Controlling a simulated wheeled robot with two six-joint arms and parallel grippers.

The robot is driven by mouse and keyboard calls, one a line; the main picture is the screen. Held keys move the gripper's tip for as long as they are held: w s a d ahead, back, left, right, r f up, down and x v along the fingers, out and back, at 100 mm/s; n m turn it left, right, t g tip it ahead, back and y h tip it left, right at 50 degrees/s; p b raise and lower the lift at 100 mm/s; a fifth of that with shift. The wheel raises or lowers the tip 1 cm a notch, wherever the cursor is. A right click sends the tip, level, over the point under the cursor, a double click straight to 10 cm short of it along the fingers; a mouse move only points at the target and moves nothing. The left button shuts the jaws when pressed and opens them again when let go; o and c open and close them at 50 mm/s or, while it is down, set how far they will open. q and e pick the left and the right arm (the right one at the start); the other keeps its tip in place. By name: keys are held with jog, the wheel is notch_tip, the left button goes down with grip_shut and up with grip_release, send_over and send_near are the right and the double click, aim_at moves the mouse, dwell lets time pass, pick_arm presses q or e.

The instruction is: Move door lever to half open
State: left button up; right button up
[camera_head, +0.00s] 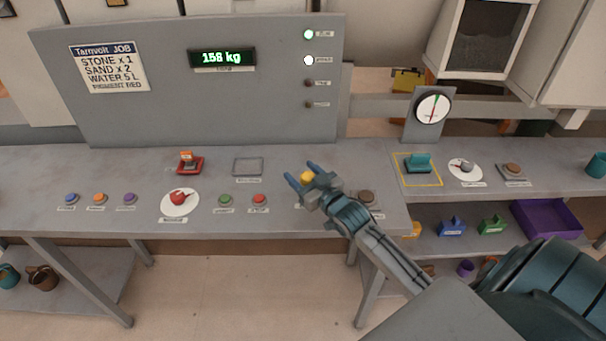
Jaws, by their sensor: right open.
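My right gripper (302,174) is open above the bench, its two blue fingers pointing to the upper left. A small yellow knob (307,177) shows between the fingers. It may be the top of the door lever, but its base and label are mostly hidden by the gripper, so its setting cannot be told. I cannot tell whether the fingers touch it. My left gripper is out of view.
The bench (130,222) carries several coloured buttons, a red switch (190,163) and a red knob on a white dial (179,198). A grey panel (150,110) with a "158 kg" display stands behind.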

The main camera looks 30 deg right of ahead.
grip_shut()
jog(key=w+d, duration=0.1)
jog(key=w+m+g, duration=0.1)
jog(key=w, duration=0.1)
jog(key=w+d+g+p, duration=0.1)
jog(key=shift+w+d+r, duration=0.15)
jog(key=shift+d+r, duration=0.05)
jog(key=shift+d, duration=0.15)
grip_release()
jog(key=shift+w+f, duration=0.1)
jog(key=s+d+r, duration=0.1)
jog(key=s+r, duration=0.1)
jog(key=s, duration=0.8)
jog(key=shift+s+r+b, duration=0.15)
jog(key=shift+s+b, duration=0.15)
jog(key=shift+b, duration=0.1)
